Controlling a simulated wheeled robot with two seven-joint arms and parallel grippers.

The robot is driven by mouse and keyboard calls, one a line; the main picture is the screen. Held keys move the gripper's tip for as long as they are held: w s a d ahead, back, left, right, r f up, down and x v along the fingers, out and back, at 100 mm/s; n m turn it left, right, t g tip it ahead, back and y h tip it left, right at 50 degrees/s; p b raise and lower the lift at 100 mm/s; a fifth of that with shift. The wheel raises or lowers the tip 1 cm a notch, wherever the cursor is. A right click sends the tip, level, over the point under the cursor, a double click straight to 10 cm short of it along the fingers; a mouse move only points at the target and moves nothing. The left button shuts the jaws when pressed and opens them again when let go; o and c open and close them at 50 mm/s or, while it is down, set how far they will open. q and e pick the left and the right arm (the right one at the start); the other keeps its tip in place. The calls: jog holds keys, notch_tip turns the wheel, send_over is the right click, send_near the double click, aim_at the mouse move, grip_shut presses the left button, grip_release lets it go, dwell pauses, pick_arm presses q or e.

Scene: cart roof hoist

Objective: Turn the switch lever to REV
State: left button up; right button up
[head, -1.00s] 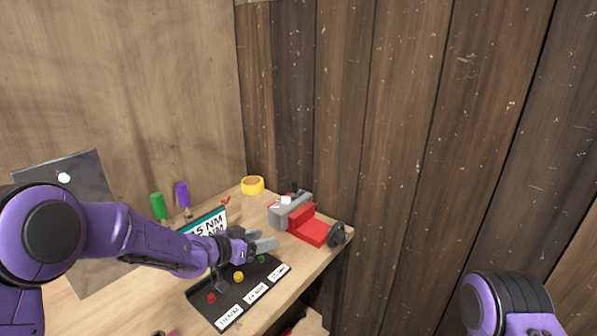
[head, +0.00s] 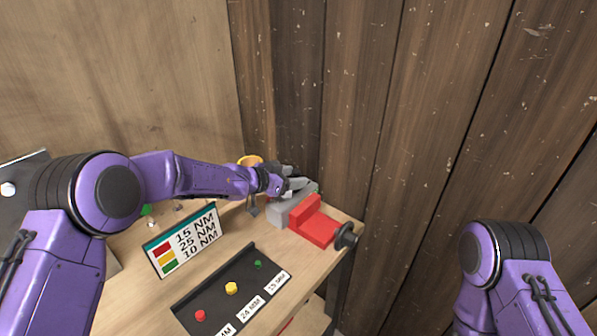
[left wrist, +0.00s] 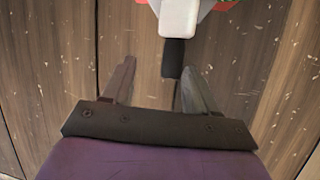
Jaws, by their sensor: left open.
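The switch lever shows in the left wrist view as a white piece (left wrist: 179,17) with a black end (left wrist: 173,58) pointing down the picture. Red and green patches show beside it at the top edge. My left gripper (head: 297,185) is open and empty at the back of the grey and red device (head: 317,227) in the head view. In the left wrist view its two fingers (left wrist: 158,78) stand apart, with the black end near the right fingertip. The gripper hides the lever in the head view. My right gripper is out of view.
A yellow roll (head: 249,160) is behind my left wrist. Plank walls (head: 365,130) close in behind and to the right.

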aim_at(293, 176)
pick_arm(q)
jog(key=shift+w+d+f, duration=0.1)
jog(key=shift+w+d, duration=0.15)
jog(key=shift+d, duration=0.1)
jog(key=w+f, duration=0.2)
jog(key=w, duration=0.1)
jog(key=shift+w+d+f, duration=0.25)
jog(key=shift+d+f, duration=0.1)
jog(key=shift+f, duration=0.05)
jog(key=shift+d, duration=0.1)
jog(key=shift+s+r, duration=0.5)
jog(key=c, duration=0.9)
jog(key=shift+a, duration=0.2)
grip_shut()
jog(key=b, duration=0.2)
jog(key=f+h+b, duration=0.1)
jog(key=b, duration=0.1)
jog(key=shift+s+a+t, duration=0.25)
jog(key=shift+t, duration=0.05)
jog(key=shift+r, duration=0.15)
jog(key=shift+s+r, duration=0.1)
jog(key=shift+r, duration=0.1)
jog(key=o, duration=0.9)
grip_release()
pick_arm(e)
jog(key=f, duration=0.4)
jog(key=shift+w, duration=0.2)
